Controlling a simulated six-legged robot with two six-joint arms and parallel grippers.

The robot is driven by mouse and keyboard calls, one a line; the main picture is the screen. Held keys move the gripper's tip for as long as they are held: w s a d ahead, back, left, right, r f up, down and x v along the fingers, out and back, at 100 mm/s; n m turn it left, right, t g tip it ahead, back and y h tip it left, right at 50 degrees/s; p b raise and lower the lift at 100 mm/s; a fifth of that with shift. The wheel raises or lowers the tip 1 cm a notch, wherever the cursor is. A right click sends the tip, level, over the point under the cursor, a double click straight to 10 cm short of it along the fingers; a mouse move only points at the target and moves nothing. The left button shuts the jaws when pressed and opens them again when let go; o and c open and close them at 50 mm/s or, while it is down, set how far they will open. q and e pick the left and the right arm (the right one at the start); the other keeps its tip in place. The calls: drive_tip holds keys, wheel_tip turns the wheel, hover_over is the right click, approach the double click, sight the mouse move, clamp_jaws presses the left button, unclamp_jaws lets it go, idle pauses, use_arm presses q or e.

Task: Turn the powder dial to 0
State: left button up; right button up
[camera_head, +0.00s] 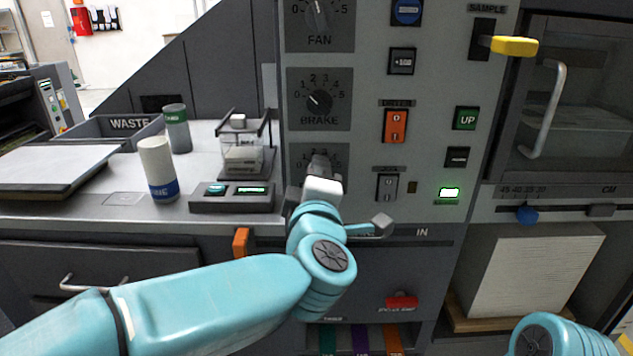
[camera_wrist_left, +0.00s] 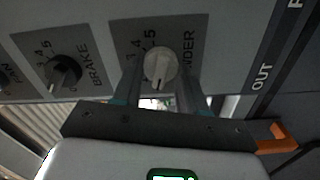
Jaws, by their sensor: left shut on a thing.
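The powder dial (camera_head: 319,163) is the lowest dial on the grey panel, below the brake dial (camera_head: 320,99). In the head view my left gripper (camera_head: 316,180) covers most of it. In the left wrist view the pale knob of the powder dial (camera_wrist_left: 158,66) sits between the two fingers of my left gripper (camera_wrist_left: 159,78), which is shut on it. The numbers 3, 4 and 5 show beside the knob there. The 0 mark is hidden, and I cannot tell where the pointer stands. My right gripper is out of view.
An orange switch (camera_head: 395,126) and a dark switch (camera_head: 387,187) are right of the dials. A yellow lever (camera_head: 514,46) sticks out upper right.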

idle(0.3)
use_arm(q)
drive_tip(key=o, duration=1)
drive_tip(key=shift+o, duration=0.2)
